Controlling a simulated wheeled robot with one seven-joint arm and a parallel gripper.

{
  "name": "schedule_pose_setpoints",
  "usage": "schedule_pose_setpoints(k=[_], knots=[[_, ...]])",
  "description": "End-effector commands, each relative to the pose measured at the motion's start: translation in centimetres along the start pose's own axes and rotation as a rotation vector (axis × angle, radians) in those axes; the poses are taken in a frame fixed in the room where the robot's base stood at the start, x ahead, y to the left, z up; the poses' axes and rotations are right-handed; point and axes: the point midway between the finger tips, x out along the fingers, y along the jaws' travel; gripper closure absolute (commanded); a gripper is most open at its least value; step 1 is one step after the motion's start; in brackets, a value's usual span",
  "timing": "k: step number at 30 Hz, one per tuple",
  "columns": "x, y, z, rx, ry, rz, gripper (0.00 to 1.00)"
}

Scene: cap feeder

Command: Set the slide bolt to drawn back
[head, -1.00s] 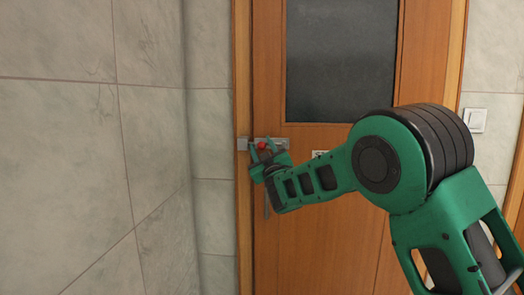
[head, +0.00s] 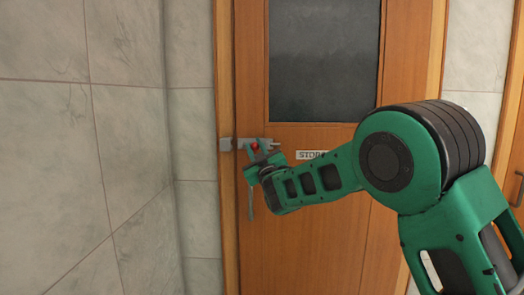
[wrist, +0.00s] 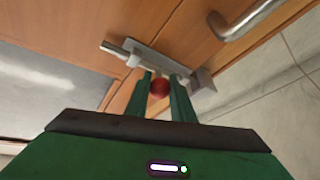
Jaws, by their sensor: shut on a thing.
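The slide bolt (head: 240,143) is a grey metal bolt mounted across the left edge of a wooden door. Its red knob (head: 254,147) stands between the fingers of my green gripper (head: 258,152). In the wrist view the red knob (wrist: 159,88) sits between the two fingertips (wrist: 162,82), which are shut on it. There the bolt's rod (wrist: 116,48) sticks out past the plate on the side away from the frame. The keeper (head: 224,144) is a grey block on the door frame. My fingers partly hide the bolt, so I cannot tell whether the rod's tip is in the keeper.
The wooden door (head: 310,220) has a dark window (head: 325,60) and a partly hidden sign (head: 312,155). A tiled wall (head: 80,150) stands close on the left.

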Motion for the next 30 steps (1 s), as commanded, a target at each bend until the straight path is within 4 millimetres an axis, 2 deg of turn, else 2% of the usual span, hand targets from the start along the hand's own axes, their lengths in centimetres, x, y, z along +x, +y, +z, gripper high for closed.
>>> schedule_pose_setpoints(k=[10, 11, 12, 13, 23, 26, 30], knots=[[0.0, -0.2, -0.2, -0.001, 0.004, -0.003, 1.0], [0.0, -0.2, -0.2, -0.002, 0.004, -0.003, 0.73], [0.0, -0.2, -0.2, -0.002, 0.004, -0.003, 0.64], [0.0, -0.4, -0.3, -0.001, 0.004, -0.004, 0.59], [-0.2, -0.8, -0.5, 0.002, 0.007, -0.009, 0.59], [-1.0, -0.8, -0.5, 0.003, 0.006, -0.01, 0.59], [-3.1, -0.8, -0.5, 0.003, 0.006, -0.011, 0.59]])
